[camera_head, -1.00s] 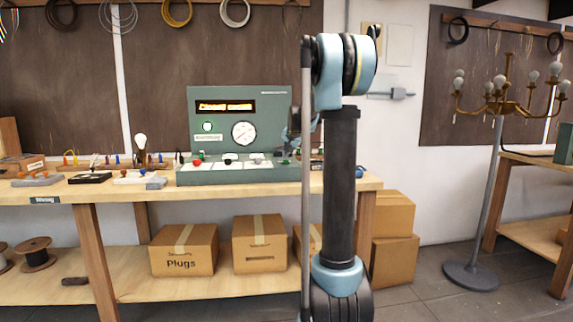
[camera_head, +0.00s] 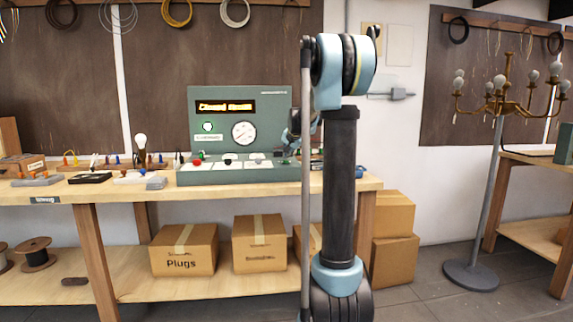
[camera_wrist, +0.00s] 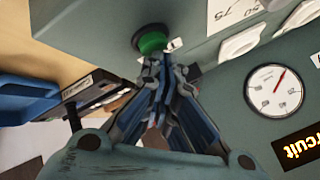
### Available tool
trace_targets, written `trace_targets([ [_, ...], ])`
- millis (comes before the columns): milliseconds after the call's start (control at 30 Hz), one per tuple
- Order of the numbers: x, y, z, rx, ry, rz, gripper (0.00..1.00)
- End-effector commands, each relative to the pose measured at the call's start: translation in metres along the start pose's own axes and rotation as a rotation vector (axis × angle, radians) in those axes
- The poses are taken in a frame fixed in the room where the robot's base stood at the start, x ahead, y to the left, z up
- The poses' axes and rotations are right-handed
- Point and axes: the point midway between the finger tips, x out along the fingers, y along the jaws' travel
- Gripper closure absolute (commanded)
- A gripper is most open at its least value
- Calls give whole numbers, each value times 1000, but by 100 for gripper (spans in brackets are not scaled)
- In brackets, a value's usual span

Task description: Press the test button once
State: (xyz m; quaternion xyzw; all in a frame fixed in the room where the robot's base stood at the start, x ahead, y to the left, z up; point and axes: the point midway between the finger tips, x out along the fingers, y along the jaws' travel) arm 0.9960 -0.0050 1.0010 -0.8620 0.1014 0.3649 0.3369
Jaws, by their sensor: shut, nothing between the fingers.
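The round green test button (camera_wrist: 152,40) sits in a dark collar on the sloping front of the tester in the wrist view. My gripper (camera_wrist: 160,60) is shut and empty, its fingertips right beside the button's lower edge; I cannot tell whether they touch it. The green-grey tester (camera_head: 240,110) stands on the bench in the head view, with a lit yellow display (camera_head: 225,106) and a round dial (camera_head: 244,133). In the head view my gripper is at the tester's right end, mostly hidden by my arm.
A blue tray (camera_wrist: 25,98) and a dark box (camera_wrist: 95,90) are on the bench close to my gripper. Small parts lie left of the tester. A brass chandelier (camera_head: 508,100) stands on a pole at right.

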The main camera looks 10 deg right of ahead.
Motion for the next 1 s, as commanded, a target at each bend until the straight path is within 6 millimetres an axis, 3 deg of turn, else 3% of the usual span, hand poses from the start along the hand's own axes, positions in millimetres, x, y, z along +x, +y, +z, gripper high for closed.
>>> trace_targets([
  [667,2,2,2,0,0,0,100],
  [1000,-7,-5,-5,0,0,0,100],
])
